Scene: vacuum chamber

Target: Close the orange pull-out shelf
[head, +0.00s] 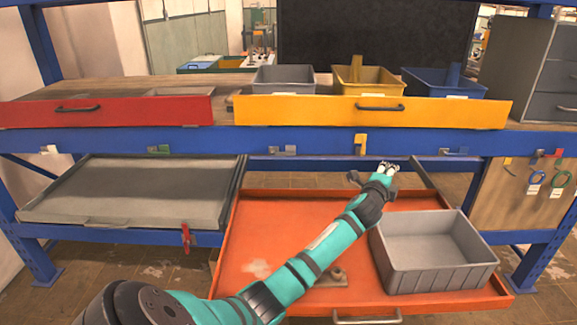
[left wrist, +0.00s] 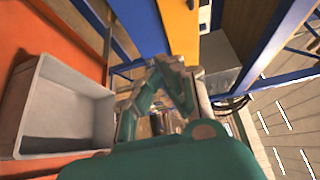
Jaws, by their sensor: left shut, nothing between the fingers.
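The orange pull-out shelf (head: 270,215) is pulled out at the lower right of the blue rack in the head view. Its handle (head: 366,320) is on the front edge, at the bottom of the picture. A grey bin (head: 435,285) stands on its right part. My left arm reaches across above the shelf. My left gripper (head: 388,167) is shut and empty, near the shelf's back and below the blue beam, apart from the handle. In the left wrist view, the shelf (left wrist: 70,40) and the grey bin (left wrist: 65,110) show at left. My right gripper is not in view.
Above are a red drawer (head: 110,110) and a yellow drawer (head: 300,110), with several bins behind the yellow front. A grey shelf (head: 130,190) is at the lower left. Blue uprights (head: 545,250) and the blue beam (head: 300,140) bound the space around the arm.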

